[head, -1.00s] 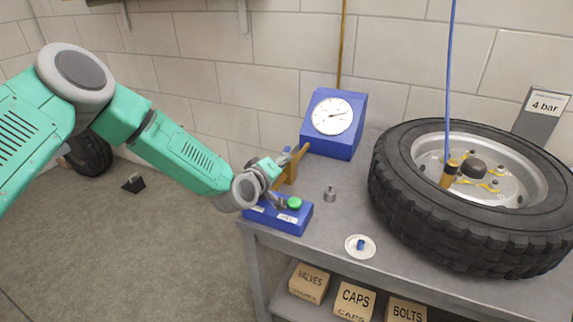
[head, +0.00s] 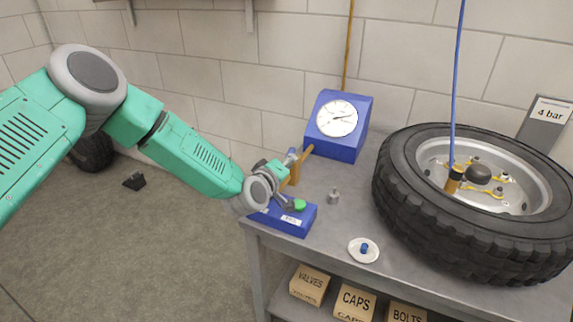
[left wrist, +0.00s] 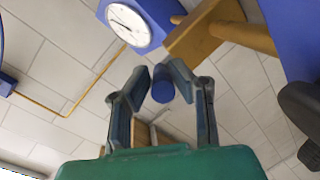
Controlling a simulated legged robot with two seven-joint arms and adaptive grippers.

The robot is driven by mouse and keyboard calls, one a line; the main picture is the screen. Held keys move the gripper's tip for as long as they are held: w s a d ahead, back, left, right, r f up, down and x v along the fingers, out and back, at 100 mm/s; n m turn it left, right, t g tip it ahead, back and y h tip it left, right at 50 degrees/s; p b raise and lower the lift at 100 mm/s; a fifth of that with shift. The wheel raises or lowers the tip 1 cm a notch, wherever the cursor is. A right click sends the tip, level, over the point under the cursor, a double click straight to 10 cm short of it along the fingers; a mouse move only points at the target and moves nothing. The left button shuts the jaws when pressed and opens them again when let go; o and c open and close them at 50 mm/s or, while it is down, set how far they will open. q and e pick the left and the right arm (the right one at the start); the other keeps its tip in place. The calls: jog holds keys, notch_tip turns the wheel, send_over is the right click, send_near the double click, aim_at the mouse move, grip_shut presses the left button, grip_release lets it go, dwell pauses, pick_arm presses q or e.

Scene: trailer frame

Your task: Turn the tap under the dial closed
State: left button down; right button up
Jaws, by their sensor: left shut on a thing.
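The dial (head: 337,118) is a white face in a blue case at the back of the bench; it also shows in the left wrist view (left wrist: 129,25). The brass-coloured tap (head: 296,173) stands in front of it to the left, partly hidden by my left gripper (head: 287,173). In the left wrist view, the brass tap body (left wrist: 208,32) is close beyond my left gripper (left wrist: 162,80). A blue cylindrical grip (left wrist: 162,92), which looks like the tap's handle end, lies between the fingers, and they are shut on it. My right gripper is not in view.
A blue box (head: 290,222) with a green button (head: 299,204) sits just below my left gripper. A small grey metal piece (head: 333,197) and a white dish (head: 363,258) with a blue cap stand to the right. A large tyre (head: 440,230) fills the bench's right side.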

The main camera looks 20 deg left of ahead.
pick_arm(q)
jog(key=shift+d+r, duration=0.1)
jog(key=shift+d, duration=0.3)
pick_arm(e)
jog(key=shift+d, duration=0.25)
pick_arm(q)
jog(key=shift+a, duration=0.15)
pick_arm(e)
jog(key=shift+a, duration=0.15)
pick_arm(q)
jog(key=c, duration=1.6)
grip_release()
jog(key=shift+o, duration=0.8)
jog(key=shift+d, duration=0.2)
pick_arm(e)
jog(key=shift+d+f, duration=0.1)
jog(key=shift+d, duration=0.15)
